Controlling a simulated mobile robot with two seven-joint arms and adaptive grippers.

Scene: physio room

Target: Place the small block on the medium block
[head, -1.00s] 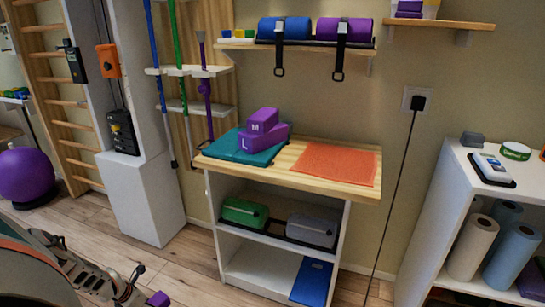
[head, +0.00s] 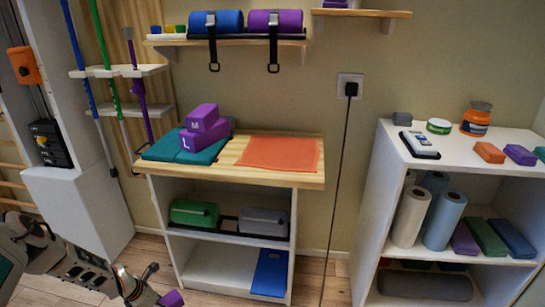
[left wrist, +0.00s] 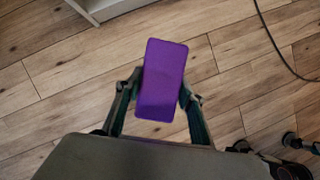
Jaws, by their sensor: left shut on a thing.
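The medium block (head: 203,117), purple and marked M, lies on the larger purple block (head: 203,137) marked L. Both rest on a folded teal mat (head: 165,147) at the left of the wood-topped unit. My left gripper (head: 155,288) is low at the bottom left of the head view, below and in front of that unit. It is shut on the small purple block (head: 171,298), which also shows between its fingers in the left wrist view (left wrist: 161,80), above the wooden floor. The small block's label is not visible. My right gripper is not in view.
An orange mat (head: 280,153) covers the right of the wood top (head: 240,178). A wall shelf with blue and purple rolls (head: 272,22) hangs above. A white shelf unit (head: 380,190) with bottles and rolls stands right. Floor shows between the units.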

